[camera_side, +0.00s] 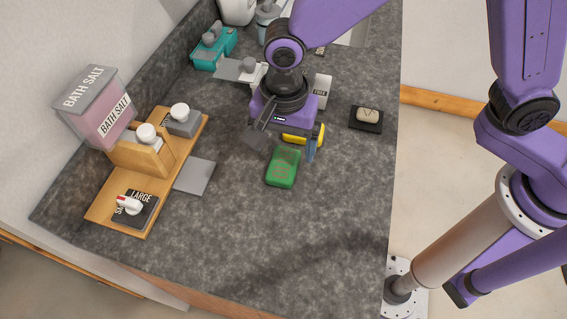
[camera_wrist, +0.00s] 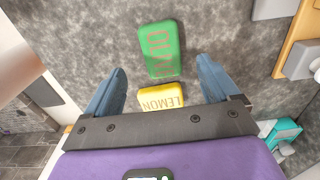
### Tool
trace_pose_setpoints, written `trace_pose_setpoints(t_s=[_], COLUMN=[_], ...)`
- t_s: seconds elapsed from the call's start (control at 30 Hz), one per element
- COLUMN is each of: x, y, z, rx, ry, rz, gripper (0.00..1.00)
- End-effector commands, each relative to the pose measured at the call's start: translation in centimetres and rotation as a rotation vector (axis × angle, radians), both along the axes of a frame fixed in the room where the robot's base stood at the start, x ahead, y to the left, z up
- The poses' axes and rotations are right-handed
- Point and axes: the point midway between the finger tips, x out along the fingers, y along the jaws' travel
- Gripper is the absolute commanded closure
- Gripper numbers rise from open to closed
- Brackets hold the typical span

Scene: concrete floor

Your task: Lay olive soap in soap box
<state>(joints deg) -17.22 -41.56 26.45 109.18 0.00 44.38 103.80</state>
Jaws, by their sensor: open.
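The green olive soap (camera_side: 283,166) lies flat on the grey countertop in front of my gripper (camera_side: 281,152). In the wrist view the olive soap (camera_wrist: 160,48) lies just beyond the open fingertips of my gripper (camera_wrist: 161,66), in line with the gap. The fingers are apart and nothing is held. A yellow lemon soap (camera_wrist: 162,100) lies closer in, below the gap between the fingers; in the side view it is partly hidden by my gripper. I cannot tell for sure which container is the soap box; a teal box (camera_side: 213,47) stands at the back left.
A wooden tray (camera_side: 105,207) at the left bears a wooden box, white-topped items and a dark box. A pink bath salt container (camera_side: 97,112) stands behind it. A grey slab (camera_side: 195,177) lies beside the tray. A dark dish (camera_side: 366,125) bears a pale soap. The front counter is clear.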

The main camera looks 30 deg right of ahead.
Motion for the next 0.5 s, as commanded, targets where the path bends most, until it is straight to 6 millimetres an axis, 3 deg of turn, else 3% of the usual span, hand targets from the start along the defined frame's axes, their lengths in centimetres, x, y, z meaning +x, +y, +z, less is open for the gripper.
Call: trace_pose_setpoints(t_s=[0.17, 0.5], x=[0.1, 0.4], y=[0.0, -0.1], z=[-1.1, -5.2], rx=[-0.001, -0.003], ry=[0.001, 0.001], rz=[0.000, 0.000], gripper=[0.12, 0.12])
